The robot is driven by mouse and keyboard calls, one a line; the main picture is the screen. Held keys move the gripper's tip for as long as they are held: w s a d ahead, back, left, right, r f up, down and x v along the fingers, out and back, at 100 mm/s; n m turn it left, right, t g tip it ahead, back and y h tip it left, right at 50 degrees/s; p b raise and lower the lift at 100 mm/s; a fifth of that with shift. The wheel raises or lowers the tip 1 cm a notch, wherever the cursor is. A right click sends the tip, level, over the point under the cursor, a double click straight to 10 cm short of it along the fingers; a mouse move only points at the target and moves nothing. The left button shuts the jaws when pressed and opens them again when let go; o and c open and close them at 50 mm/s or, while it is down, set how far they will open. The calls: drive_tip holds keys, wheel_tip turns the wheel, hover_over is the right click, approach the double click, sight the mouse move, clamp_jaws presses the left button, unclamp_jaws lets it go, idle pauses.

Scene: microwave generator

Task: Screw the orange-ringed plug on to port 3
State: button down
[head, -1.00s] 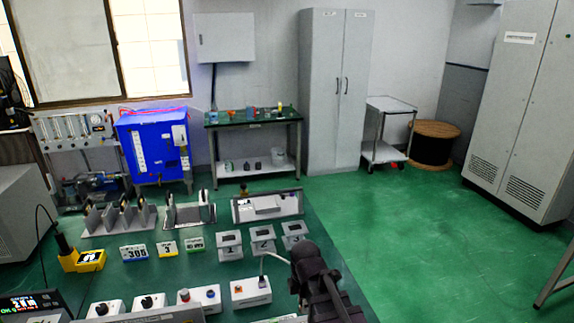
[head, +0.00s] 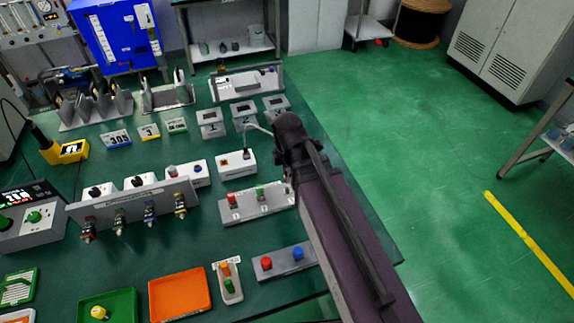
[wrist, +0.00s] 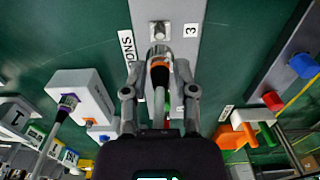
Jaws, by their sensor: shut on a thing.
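In the wrist view my gripper (wrist: 159,72) is shut on the orange-ringed plug (wrist: 158,56), whose metal end points up the picture. Port 3 (wrist: 158,31) is a metal connector on a grey plate (wrist: 184,14), just beyond the plug's end and nearly in line with it. A "3" label lies to its right. Whether plug and port touch, I cannot tell. In the head view the plate (head: 248,211) carries a red and a green piece; my arm covers its right end, and the gripper's fingers and the plug are hidden.
A white box (head: 236,163) with a cable stands behind the plate; its purple-ringed plug (wrist: 67,101) shows in the wrist view. A grey box with red and blue buttons (head: 285,261) is in front. The attenuator rack (head: 132,205) stands to the left.

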sight(287, 188)
drive_tip(key=shift+f+b, duration=1.7)
drive_tip(key=shift+f, duration=0.25)
drive_tip(key=shift+f+b, duration=0.55)
idle(0.8)
drive_tip(key=shift+c, duration=1.7)
unclamp_jaws()
drive_tip(key=shift+r, duration=0.2)
wheel_tip(287, 188, up, 7)
drive_tip(key=p, duration=0.7)
drive_tip(key=shift+f, duration=0.15)
drive_tip(key=w+a, duration=0.3)
drive_tip(key=a, duration=0.2)
drive_tip(key=w+a+r+p, duration=0.1)
drive_tip(key=w+a, duration=0.2)
drive_tip(key=a, duration=0.3)
drive_tip(key=w+a, duration=0.3)
drive_tip(key=a, duration=0.2)
drive_tip(key=shift+a+r, duration=0.2)
drive_tip(key=shift+a, duration=0.15)
